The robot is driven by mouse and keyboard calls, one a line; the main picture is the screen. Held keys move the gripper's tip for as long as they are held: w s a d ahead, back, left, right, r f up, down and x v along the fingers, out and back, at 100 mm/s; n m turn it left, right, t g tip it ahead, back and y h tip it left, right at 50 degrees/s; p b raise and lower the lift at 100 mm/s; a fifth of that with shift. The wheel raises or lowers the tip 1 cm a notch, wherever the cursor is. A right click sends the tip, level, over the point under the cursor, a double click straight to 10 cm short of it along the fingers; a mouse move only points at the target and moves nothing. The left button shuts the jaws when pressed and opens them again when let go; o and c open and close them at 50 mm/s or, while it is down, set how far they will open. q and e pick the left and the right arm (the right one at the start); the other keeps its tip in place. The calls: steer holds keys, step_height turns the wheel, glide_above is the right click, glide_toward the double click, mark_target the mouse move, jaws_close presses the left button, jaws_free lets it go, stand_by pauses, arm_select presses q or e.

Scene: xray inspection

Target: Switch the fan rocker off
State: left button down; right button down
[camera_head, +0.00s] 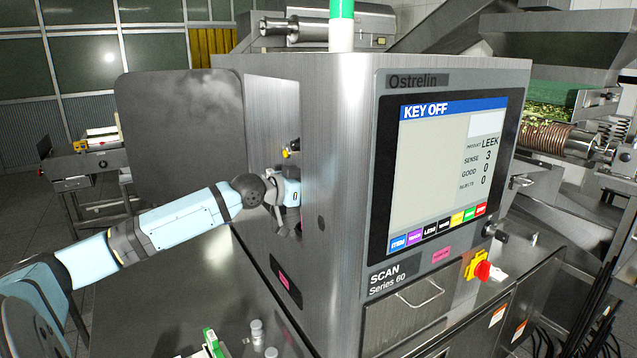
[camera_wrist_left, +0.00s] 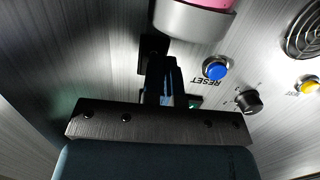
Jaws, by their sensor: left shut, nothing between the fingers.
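My left arm reaches to the side wall of the steel X-ray cabinet (camera_head: 345,130) in the head view. The left gripper (camera_wrist_left: 166,62) is shut and empty in the wrist view, its dark fingers pointing at the brushed panel. A black switch-like part (camera_wrist_left: 151,48) lies right by the fingertips and is partly covered by them. A small dark part with a green glow (camera_wrist_left: 195,102) shows just right of the fingers, partly hidden. I cannot read a fan label or tell which one is the fan rocker, its position, or whether the fingers touch it. My right gripper is out of view.
In the wrist view, a blue RESET button (camera_wrist_left: 215,68), a black knob (camera_wrist_left: 249,101), a yellow button (camera_wrist_left: 308,83) and a round vent (camera_wrist_left: 305,32) sit to the right. A pink-topped cylinder (camera_wrist_left: 195,18) juts above the fingers. The screen (camera_head: 445,165) reads KEY OFF.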

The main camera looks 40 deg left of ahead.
arm_select(q)
steer(key=shift+w+d, duration=0.2)
steer(key=shift+w, duration=0.25)
steer(key=shift+f, duration=0.1)
